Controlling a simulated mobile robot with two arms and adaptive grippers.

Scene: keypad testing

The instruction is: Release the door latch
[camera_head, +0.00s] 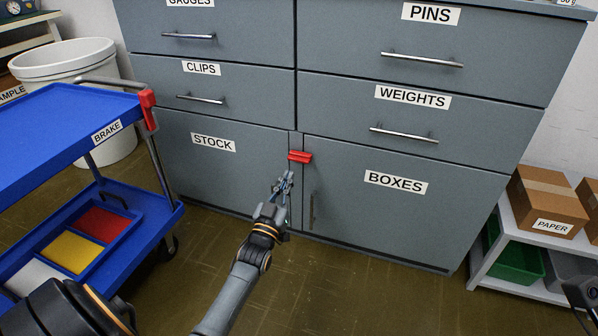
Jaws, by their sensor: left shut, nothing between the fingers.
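A red latch (300,156) sits at the top of the seam between the grey STOCK door (215,165) and the BOXES door (400,205). It lies roughly level across the seam. Both doors look closed. My left gripper (286,180) is shut and empty, just below and slightly left of the latch in the picture. A small gap shows between the fingertips and the latch. The gripper hides part of the lower seam. A vertical bar handle (311,210) on the BOXES door stands to the right of the gripper.
Closed drawers with bar handles, such as WEIGHTS (404,135) and CLIPS (200,99), are above the doors. A blue cart (60,130) with a red brake lever (147,110) stands at left. A white shelf (515,270) with cardboard boxes (546,200) stands at right. The floor before the BOXES door is clear.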

